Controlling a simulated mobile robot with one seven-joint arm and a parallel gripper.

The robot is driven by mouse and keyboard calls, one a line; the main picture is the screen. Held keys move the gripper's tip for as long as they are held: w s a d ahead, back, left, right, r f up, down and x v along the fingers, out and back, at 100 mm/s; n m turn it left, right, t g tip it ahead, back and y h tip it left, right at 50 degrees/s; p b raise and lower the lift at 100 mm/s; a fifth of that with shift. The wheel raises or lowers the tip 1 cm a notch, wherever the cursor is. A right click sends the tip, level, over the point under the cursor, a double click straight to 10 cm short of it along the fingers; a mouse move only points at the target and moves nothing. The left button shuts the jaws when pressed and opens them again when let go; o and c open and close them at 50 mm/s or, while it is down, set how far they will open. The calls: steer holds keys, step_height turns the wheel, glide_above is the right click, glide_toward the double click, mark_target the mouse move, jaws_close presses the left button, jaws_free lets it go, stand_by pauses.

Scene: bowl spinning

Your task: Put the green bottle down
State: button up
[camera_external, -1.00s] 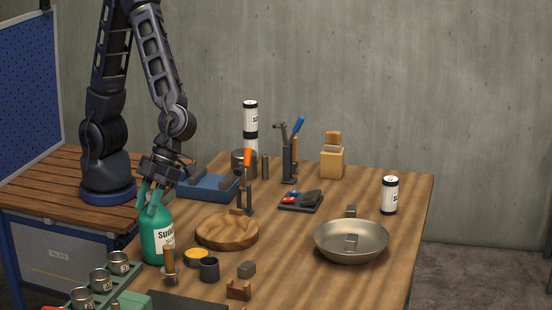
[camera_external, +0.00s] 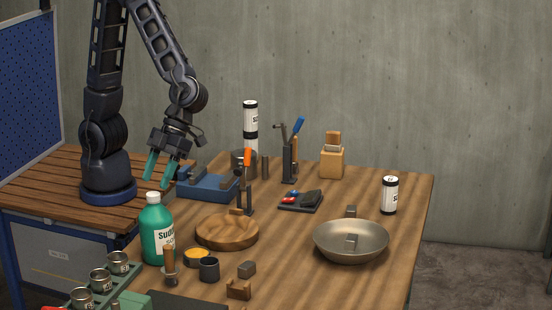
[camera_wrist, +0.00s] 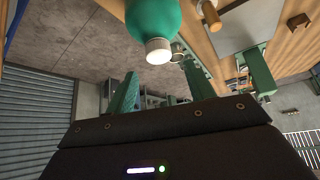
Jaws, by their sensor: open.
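The green bottle (camera_external: 157,232) has a white cap and a white label. It stands upright on the wooden table at its left side. My gripper (camera_external: 162,170) is above and slightly behind the bottle in the external view, apart from it. Its two teal fingers are spread with nothing between them. In the wrist view the bottle (camera_wrist: 155,22) shows at the top with its white cap toward the camera, beyond my open fingers (camera_wrist: 160,92).
A rack of several cans (camera_external: 100,281) is in front. A blue tray (camera_external: 210,187) lies behind. A metal pan (camera_external: 350,243) is at right.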

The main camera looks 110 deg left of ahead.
steer(key=s+a+r+n+t+y, duration=0.2)
steer(key=a+r+n, duration=0.35)
steer(key=a, duration=0.55)
steer(key=s+a+r+n+t+y, duration=0.15)
steer(key=s+a+r+n, duration=0.35)
steer(key=a, duration=0.6)
steer(key=s+a+n+t+y, duration=0.1)
steer(key=s+a+n+t, duration=0.1)
steer(key=a+n, duration=0.4)
steer(key=s+a+n+t+y, duration=0.1)
steer(key=s+a+n+t, duration=0.1)
steer(key=s+a+n, duration=0.3)
steer(key=a+n, duration=0.1)
steer(key=a, duration=0.2)
steer(key=shift+s+r, duration=0.25)
steer(key=shift+r, duration=0.1)
